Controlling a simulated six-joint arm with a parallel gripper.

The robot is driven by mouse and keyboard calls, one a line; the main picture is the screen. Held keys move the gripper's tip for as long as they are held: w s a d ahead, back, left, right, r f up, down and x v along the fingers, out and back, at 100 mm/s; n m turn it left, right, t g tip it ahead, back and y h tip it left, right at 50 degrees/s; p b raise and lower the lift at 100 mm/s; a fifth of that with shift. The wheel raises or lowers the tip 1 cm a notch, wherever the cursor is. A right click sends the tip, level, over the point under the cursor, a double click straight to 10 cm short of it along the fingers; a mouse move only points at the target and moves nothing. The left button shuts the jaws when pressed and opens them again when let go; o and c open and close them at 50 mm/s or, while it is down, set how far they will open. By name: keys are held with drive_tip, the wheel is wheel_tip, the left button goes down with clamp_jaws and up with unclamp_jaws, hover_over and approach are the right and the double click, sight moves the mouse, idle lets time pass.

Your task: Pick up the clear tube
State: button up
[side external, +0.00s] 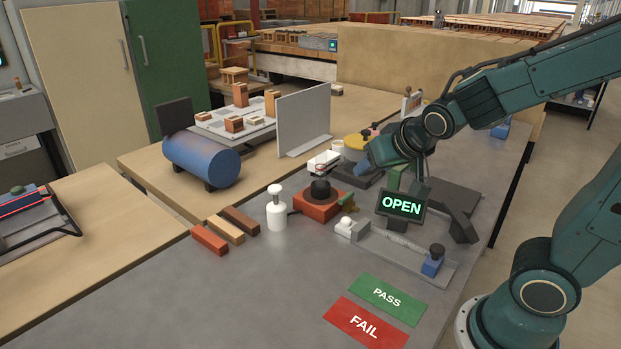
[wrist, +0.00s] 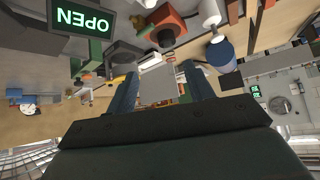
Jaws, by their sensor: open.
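I cannot make out a clear tube in either view. My gripper (side external: 345,168) is above the far middle of the grey bench in the side view. Its two fingers stand apart in the wrist view (wrist: 160,72), with nothing held between them. An orange block with a black knob (side external: 320,201) sits just in front of and below my gripper. It also shows in the wrist view (wrist: 163,30). A small white box (side external: 322,161) appears close to my gripper; whether they touch is unclear.
A white bottle (side external: 276,211), several coloured bars (side external: 225,228) and an upright grey panel (side external: 303,118) stand left of my gripper. A blue cylinder (side external: 201,157) lies farther left. A lit OPEN sign (side external: 402,206) and PASS (side external: 387,299) and FAIL (side external: 362,322) mats are nearer right.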

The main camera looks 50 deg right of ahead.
sight(323, 166)
drive_tip(key=w+d+f+t+h, duration=0.1)
drive_tip(key=w+f+t, duration=0.1)
drive_tip(key=w, duration=0.3)
drive_tip(key=w+d+f+t+h, duration=0.1)
drive_tip(key=w+f+t, duration=0.1)
drive_tip(key=w, duration=0.3)
drive_tip(key=shift+d+f, duration=0.4)
drive_tip(key=shift+f, duration=0.5)
drive_tip(key=shift+x, duration=4.35)
drive_tip(key=shift+d, duration=0.1)
drive_tip(key=shift+x, duration=2.55)
drive_tip(key=shift+s+d, duration=0.1)
